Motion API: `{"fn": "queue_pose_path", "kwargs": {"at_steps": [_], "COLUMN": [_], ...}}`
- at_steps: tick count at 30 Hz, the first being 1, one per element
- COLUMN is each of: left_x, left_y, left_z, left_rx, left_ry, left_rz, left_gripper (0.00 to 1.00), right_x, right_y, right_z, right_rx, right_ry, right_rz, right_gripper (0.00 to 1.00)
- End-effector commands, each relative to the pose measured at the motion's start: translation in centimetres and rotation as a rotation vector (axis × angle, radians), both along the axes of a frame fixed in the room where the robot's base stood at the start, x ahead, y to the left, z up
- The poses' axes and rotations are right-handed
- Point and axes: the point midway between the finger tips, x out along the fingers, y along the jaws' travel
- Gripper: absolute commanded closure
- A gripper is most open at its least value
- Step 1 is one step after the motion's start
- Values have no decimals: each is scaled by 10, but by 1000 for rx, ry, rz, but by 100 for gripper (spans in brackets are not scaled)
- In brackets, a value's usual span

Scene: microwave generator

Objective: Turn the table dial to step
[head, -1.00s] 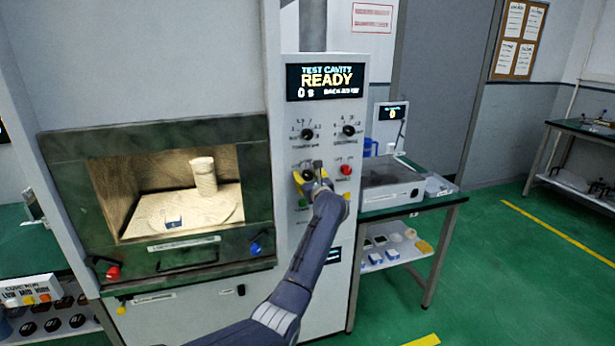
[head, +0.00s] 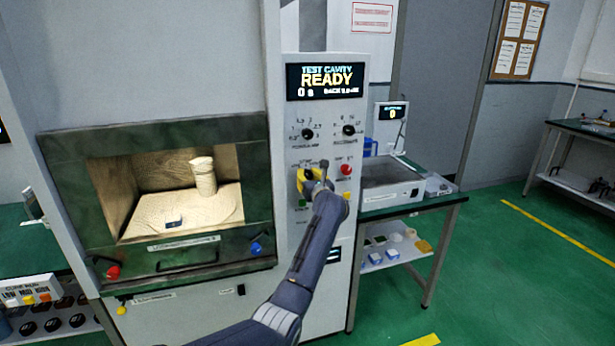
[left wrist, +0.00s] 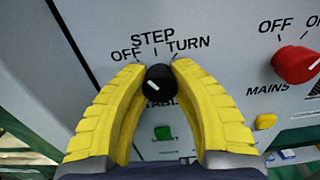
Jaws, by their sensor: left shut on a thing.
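The table dial (left wrist: 160,86) is a small black knob with a white mark, labelled OFF, STEP and TURN from left to right. Its mark slants up and left, toward OFF rather than straight up at STEP. My left gripper (left wrist: 158,72) has its yellow fingers on both sides of the dial, closed on it. In the head view, my left gripper (head: 304,182) is at the control panel (head: 290,232), and its fingers and wrist hide the dial. My right gripper is in neither current view.
A red mains knob (left wrist: 296,64) is right of the dial, and a green button (left wrist: 163,132) is below it. The lit cavity (head: 140,180) at left holds a pale cylinder (head: 203,176). A side table (head: 420,208) stands right of the panel.

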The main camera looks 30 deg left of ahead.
Motion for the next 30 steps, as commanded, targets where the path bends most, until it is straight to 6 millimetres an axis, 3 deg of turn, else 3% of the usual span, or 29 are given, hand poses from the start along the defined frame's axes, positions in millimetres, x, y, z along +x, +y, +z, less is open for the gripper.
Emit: {"fn": "queue_pose_path", "kwargs": {"at_steps": [15,30], "left_x": [1,1], "left_y": [0,-1], "left_z": [4,5], "left_rx": [267,372], "left_ry": [300,419], "left_rz": [0,1], "left_gripper": [100,100], "right_x": [0,0], "right_y": [-3,-3], "right_z": [0,0], "right_rx": [-2,-2], "right_ry": [0,0], "right_rz": [1,1], "right_gripper": [56,56]}}
